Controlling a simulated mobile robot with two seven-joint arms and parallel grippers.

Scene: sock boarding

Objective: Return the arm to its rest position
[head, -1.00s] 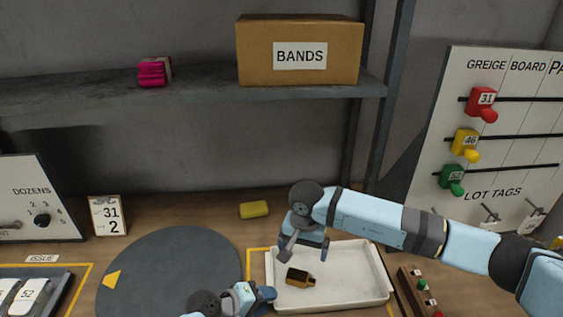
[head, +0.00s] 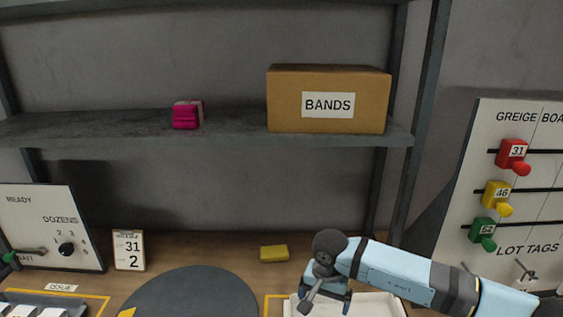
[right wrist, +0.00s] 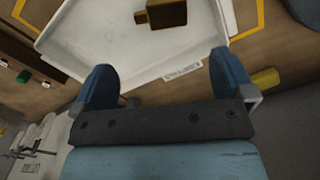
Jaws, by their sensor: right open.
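My right arm (head: 405,272) comes in from the right in the head view. Its gripper (head: 326,300) hangs over the white tray (head: 385,306), whose lower part is cut off by the frame edge. In the right wrist view the fingers of the right gripper (right wrist: 160,85) are apart with nothing between them. A small brown-and-gold block (right wrist: 166,13) lies in the tray (right wrist: 100,40), beyond the fingertips and apart from them. My left gripper does not show in the head view.
A grey round disc (head: 195,295) lies left of the tray. A yellow block (head: 274,253) sits behind it. The BANDS box (head: 328,100) and a pink bundle (head: 186,115) are on the shelf. A tag board (head: 465,225) stands at right.

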